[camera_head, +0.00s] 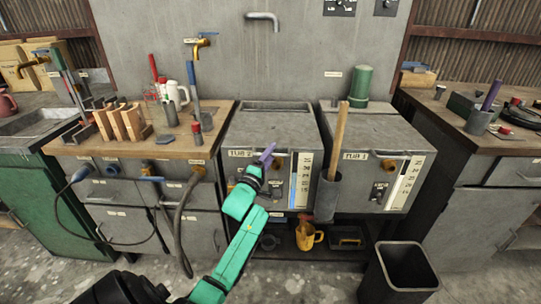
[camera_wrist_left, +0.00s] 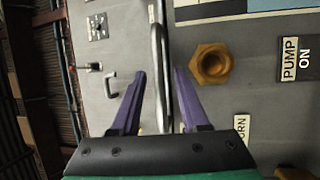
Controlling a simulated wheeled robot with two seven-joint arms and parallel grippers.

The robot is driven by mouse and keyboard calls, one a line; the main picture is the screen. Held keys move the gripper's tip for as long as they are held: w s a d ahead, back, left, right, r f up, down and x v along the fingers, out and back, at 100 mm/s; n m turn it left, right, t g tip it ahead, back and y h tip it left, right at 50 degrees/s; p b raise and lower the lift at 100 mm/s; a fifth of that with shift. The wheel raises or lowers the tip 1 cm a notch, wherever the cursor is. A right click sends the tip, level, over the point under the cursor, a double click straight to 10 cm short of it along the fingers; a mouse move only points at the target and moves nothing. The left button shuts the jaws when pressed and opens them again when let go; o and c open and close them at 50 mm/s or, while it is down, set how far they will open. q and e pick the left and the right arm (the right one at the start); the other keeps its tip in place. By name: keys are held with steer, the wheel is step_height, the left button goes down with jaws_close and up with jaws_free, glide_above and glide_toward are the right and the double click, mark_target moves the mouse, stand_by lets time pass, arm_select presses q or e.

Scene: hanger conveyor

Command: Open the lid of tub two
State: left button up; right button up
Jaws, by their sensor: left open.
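Tub two (camera_head: 240,168), a grey box labelled TUB 2, stands in the middle of the head view. Its flat grey lid (camera_head: 285,123) lies down on top. My left gripper (camera_head: 268,152), with purple fingers on a green arm, is at the upper front of the tub, near the lid's front edge. In the left wrist view the fingers (camera_wrist_left: 160,73) are apart, on either side of a thin grey upright edge (camera_wrist_left: 158,40). Whether they touch it I cannot tell. My right gripper is not in view.
Tub one (camera_head: 375,165) stands to the right, with a wooden handle (camera_head: 340,130) in a grey holder between the tubs. A wooden bench (camera_head: 160,150) with tools is on the left. A black bin (camera_head: 405,268) stands on the floor. A brass nut (camera_wrist_left: 211,63) shows beside the fingers.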

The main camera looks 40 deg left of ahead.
arm_select(q)
jaws_close()
stand_by(1.3)
